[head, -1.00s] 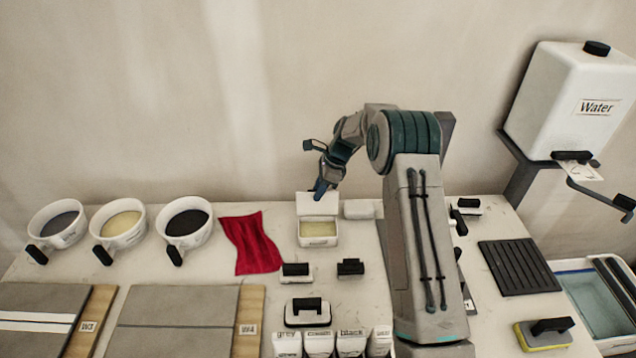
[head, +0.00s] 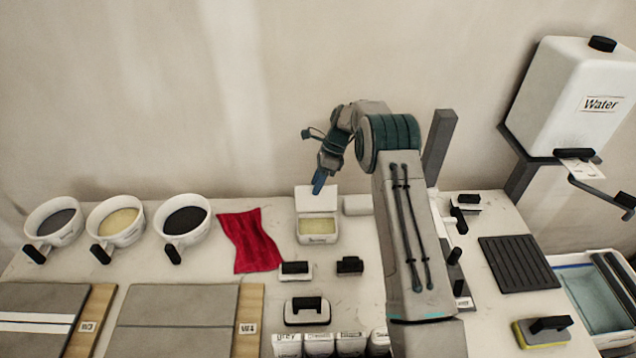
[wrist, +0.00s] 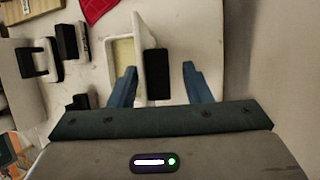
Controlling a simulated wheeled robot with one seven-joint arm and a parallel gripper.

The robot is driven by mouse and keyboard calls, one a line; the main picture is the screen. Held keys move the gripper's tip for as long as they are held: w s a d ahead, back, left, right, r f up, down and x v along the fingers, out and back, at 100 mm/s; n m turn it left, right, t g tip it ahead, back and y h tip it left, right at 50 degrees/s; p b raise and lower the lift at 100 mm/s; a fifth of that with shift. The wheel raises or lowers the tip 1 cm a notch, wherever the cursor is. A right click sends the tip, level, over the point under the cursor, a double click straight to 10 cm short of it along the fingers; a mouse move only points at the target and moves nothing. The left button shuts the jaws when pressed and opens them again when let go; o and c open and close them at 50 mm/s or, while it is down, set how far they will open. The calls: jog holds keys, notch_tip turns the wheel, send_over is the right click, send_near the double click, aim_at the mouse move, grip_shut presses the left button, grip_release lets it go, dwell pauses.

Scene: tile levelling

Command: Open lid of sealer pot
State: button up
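The white sealer pot (head: 318,238) stands near the back of the table, with pale yellow contents showing. Its white lid (head: 316,199) is raised, standing up at the pot's back edge. In the wrist view, the lid (wrist: 139,45) shows nearly edge-on beside the open pot (wrist: 121,52), with a black handle (wrist: 157,74) on its outer side. My gripper (head: 319,184) is just above and behind the lid. In the wrist view its blue fingers (wrist: 157,85) are spread wide, with gaps on both sides of the handle, holding nothing.
A red cloth (head: 250,241) lies left of the pot, and a white roll (head: 357,205) lies close on its right. Black-handled tools (head: 296,270) sit in front. Several handled bowls (head: 183,219) stand at the left. The wall is close behind.

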jog(key=shift+w+d+r, duration=0.2)
jog(key=shift+d+r, duration=0.05)
jog(key=shift+r, duration=0.15)
jog(key=b+v, duration=0.2)
jog(key=v, duration=1)
jog(key=shift+r, duration=0.4)
jog(key=shift+d, duration=0.1)
